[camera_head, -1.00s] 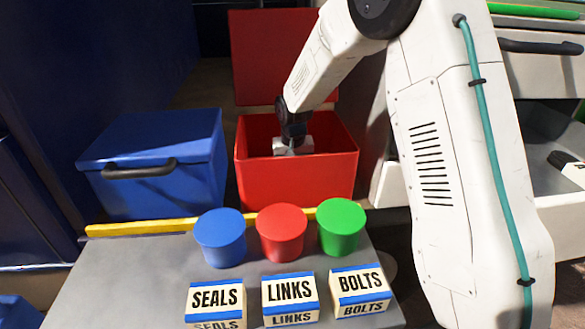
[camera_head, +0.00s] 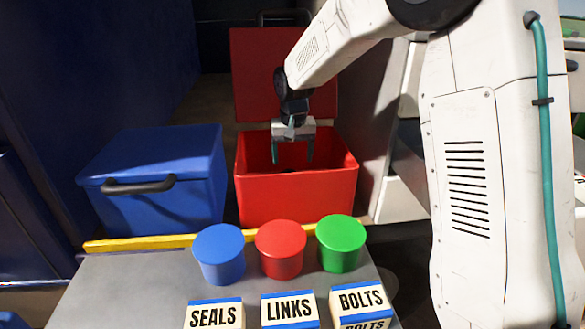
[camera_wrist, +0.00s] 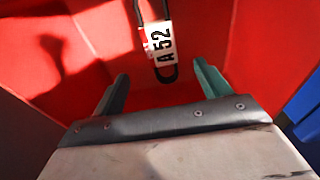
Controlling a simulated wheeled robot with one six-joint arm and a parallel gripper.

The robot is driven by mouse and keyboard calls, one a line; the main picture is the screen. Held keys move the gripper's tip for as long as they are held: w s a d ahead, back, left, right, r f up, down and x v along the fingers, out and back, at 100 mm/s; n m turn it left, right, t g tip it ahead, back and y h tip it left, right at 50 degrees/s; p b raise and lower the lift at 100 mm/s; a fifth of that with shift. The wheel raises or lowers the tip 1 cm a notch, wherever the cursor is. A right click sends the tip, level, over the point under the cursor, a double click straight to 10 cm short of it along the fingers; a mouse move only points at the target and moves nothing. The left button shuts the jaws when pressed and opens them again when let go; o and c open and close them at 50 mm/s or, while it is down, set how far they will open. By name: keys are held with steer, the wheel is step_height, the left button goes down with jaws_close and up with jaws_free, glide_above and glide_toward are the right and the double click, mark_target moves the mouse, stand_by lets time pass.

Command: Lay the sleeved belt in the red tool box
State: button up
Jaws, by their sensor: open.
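The red tool box (camera_head: 296,196) stands open behind the work surface, its lid tilted up at the back. My gripper (camera_head: 292,160) points down over its opening, fingers apart and empty, the tips just inside the rim. In the wrist view the sleeved belt, a black loop with a white sleeve (camera_wrist: 159,40) marked "A 52", is inside the red box, beyond my open fingers (camera_wrist: 160,72) and not between them. The belt's far end runs out of that picture. In the head view the box's front wall hides the belt.
A closed blue box (camera_head: 155,180) stands left of the red one. In front are a yellow strip (camera_head: 140,243), blue (camera_head: 219,254), red (camera_head: 281,249) and green (camera_head: 341,243) round containers, and labels SEALS, LINKS and BOLTS. An open drawer unit is at the right.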

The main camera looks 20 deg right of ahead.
steer(key=s+d+r+n, duration=0.1)
steer(key=s+r, duration=0.5)
steer(key=s, duration=0.3)
steer(key=s+d+r, duration=0.1)
steer(key=s+r, duration=0.4)
steer(key=s, duration=0.5)
steer(key=s+d+f+n, duration=0.1)
steer(key=s, duration=2)
steer(key=shift+s+d+f, duration=0.15)
steer(key=shift+s+f, duration=0.25)
